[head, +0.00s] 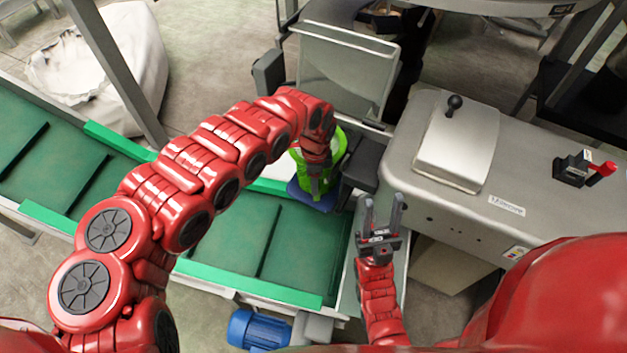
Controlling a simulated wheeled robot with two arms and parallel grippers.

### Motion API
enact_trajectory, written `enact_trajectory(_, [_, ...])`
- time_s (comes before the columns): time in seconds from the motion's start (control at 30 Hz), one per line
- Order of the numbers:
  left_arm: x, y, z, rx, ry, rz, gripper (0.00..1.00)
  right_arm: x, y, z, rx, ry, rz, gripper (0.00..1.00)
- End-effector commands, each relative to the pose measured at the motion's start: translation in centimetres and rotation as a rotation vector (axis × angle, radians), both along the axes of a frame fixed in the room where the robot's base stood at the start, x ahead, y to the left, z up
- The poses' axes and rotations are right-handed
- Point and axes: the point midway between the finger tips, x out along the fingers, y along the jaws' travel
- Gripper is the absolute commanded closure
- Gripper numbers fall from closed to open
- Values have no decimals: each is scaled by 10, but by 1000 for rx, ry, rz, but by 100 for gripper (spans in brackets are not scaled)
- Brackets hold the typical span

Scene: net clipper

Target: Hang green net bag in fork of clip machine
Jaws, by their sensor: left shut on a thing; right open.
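The green net bag (338,148) is at the end of my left arm, in the middle of the view, beside the dark parts of the clip machine (415,165). My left gripper (314,190) points down and is shut on the bag; its wrist hides much of the bag. I cannot tell whether the bag touches the fork, which I cannot make out behind the arm. My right gripper (383,212) is open and empty, fingers pointing up the picture, in front of the grey machine housing.
A green conveyor belt (230,225) with green side rails runs from the left to below the bag. A blue motor (258,329) sits at its lower edge. A clear metal-framed panel (345,70) stands behind the bag. A black-knobbed lever (453,104) and red-handled switch (600,170) are at right.

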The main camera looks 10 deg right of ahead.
Motion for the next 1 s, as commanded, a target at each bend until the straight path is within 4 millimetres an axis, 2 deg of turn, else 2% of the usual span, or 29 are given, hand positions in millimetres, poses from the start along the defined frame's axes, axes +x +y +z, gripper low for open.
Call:
enact_trajectory(0.77, [0, 0, -11, -1, 1, 0, 100, 0, 0, -8, 0, 0, 0, 53])
enact_trajectory(0.8, [-1, 0, -11, -1, 2, 0, 46, 0, 0, -8, 0, 0, 0, 53])
enact_trajectory(0.97, [0, 0, -10, 0, 1, 0, 17, 0, 0, -7, 0, 0, 0, 53])
enact_trajectory(1.0, [0, 0, -10, 0, 1, 0, 17, 0, 0, -7, 0, 0, 0, 53])
